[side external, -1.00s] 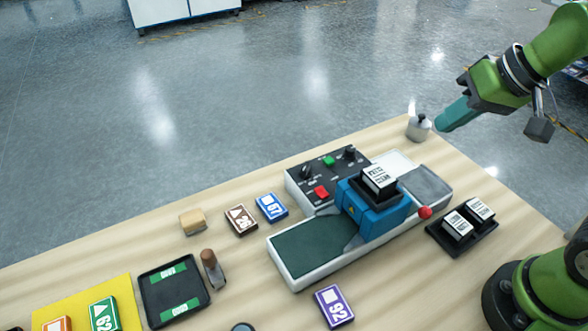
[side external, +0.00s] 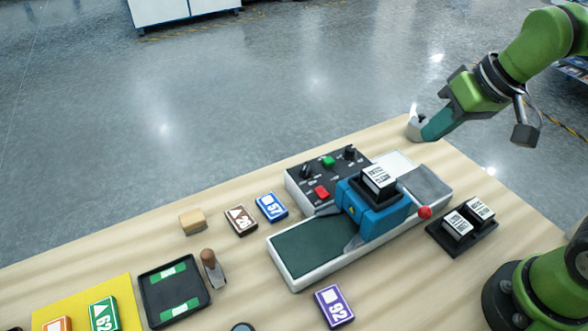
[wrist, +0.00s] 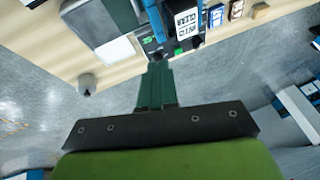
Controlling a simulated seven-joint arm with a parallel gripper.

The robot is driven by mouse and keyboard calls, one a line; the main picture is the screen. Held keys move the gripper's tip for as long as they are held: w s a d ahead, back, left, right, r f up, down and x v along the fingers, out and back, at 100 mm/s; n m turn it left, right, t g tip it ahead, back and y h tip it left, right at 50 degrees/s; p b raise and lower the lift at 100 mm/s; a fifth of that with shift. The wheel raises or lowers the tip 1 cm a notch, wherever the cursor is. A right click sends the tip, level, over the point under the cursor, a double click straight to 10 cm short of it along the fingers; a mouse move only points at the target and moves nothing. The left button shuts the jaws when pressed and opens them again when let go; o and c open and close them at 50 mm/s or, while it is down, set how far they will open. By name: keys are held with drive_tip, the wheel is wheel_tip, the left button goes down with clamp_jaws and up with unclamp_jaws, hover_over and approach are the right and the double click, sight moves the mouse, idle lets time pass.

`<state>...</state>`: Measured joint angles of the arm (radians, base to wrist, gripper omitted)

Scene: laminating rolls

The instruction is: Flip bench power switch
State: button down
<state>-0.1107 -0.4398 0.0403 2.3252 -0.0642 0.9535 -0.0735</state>
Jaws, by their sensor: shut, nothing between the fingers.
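The control panel (side external: 325,173) has a black top with a red button (side external: 322,192), a green button (side external: 328,161) and dark knobs. I cannot tell which of these is the bench power switch. The panel is part of the blue and white machine (side external: 372,213). My gripper (side external: 427,134) is shut and empty, past the machine's far right end. In the side view it overlaps a small metal pot (side external: 413,127) at the table corner. In the wrist view the shut fingers (wrist: 158,66) point toward the panel (wrist: 150,46), and the pot (wrist: 87,83) stands apart to the left.
A black tray (side external: 434,229) with white-labelled blocks sits right of the machine, near a red-knobbed lever (side external: 424,212). Labelled cartridges, a beige block (side external: 193,222), a wooden-handled tool (side external: 210,267) and another black tray (side external: 151,307) lie left. Bare wood lies behind the beige block.

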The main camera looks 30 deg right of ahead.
sight(320, 189)
drive_tip(key=w+a+f+n+g+h, duration=0.2)
drive_tip(key=w+a+n+g, duration=0.2)
drive_tip(key=w+a+n, duration=0.8)
drive_tip(key=a+n, duration=0.1)
drive_tip(key=n, duration=0.6)
drive_tip(key=shift+g, duration=0.4)
drive_tip(key=shift+w+a, duration=0.1)
wheel_tip(320, 189, down, 14)
drive_tip(key=shift+r, duration=0.15)
drive_tip(key=shift+f, duration=0.2)
